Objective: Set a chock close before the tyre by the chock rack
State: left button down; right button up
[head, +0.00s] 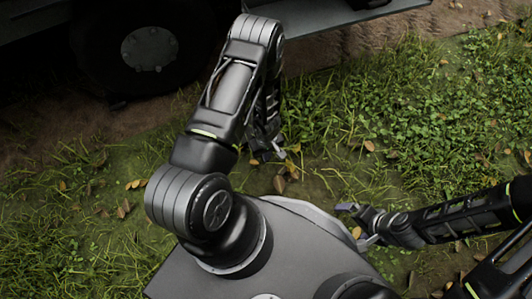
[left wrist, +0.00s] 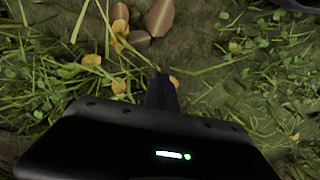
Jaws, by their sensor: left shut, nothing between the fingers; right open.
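The dark tyre (head: 98,62) with its grey hub stands at the upper left of the head view, on the bare soil strip. My left gripper (head: 280,153) hangs low over the grass, to the right of the tyre and clear of it. In the left wrist view its fingers (left wrist: 162,86) are shut together, empty, above soil, grass and leaves. My right gripper (head: 355,225) is open and empty over the grass, right of my base. I see no chock and no chock rack in either view.
A grey flat part of the vehicle (head: 330,14) juts out at the top of the head view, above and beyond my left arm. Grass and low green plants (head: 420,110) with scattered brown leaves cover the ground at right, with no large objects there.

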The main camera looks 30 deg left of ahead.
pick_arm(q)
notch_tip(320, 180, down, 6)
jog(key=shift+f+b, duration=0.1)
jog(key=shift+b, duration=1.1)
jog(key=shift+w+a+b, duration=0.35)
jog(key=shift+w+a, duration=0.55)
jog(key=shift+a, duration=0.3)
jog(key=shift+w+a, duration=0.25)
jog(key=shift+a, duration=0.2)
